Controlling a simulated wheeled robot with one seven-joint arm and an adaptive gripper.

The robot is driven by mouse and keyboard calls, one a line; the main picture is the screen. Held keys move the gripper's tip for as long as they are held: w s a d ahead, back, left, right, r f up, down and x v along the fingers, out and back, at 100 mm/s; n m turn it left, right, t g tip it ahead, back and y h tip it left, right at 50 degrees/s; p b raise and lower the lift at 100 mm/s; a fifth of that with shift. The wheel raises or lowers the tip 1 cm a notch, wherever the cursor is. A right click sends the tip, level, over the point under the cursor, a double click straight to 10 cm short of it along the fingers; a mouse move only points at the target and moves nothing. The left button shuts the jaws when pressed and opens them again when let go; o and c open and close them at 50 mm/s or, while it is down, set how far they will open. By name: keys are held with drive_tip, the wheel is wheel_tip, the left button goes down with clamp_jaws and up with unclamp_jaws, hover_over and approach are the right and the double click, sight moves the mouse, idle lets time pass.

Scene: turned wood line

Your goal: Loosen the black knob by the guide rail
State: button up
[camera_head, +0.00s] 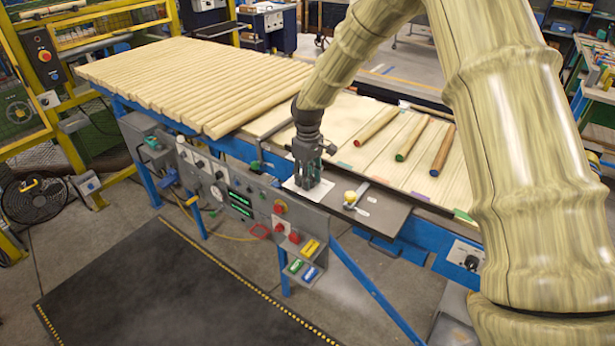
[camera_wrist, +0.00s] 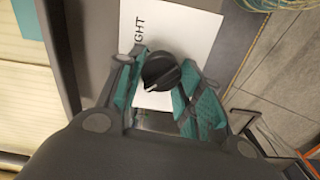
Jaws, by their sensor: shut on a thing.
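The black knob (camera_wrist: 160,71) shows in the wrist view between the two teal-padded fingers of my gripper (camera_wrist: 163,88). It is round with a raised grip bar and a pale mark, and sits over a white printed sheet (camera_wrist: 185,28) whose visible letters end in "GHT". My gripper (camera_head: 308,183) is shut on the knob, pointing down at the near edge of the table. In the head view the gripper hides the knob, and part of the white sheet (camera_head: 290,186) shows beside it. The guide rail (camera_head: 276,130) appears as a dark bar left of the gripper.
A yellow knob (camera_head: 350,197) stands on the dark plate right of my gripper. Several wooden rods lie on the table, including one with a red end (camera_head: 376,127). A control panel (camera_head: 240,195) with buttons and green displays runs along the table front. A dark floor mat (camera_head: 160,290) lies clear.

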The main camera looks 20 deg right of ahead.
drive_tip(key=shift+c, duration=0.2)
drive_tip(key=o, duration=1)
drive_tip(key=shift+o, duration=0.2)
drive_tip(key=shift+r, duration=0.1)
wheel_tip(320, 180, up, 12)
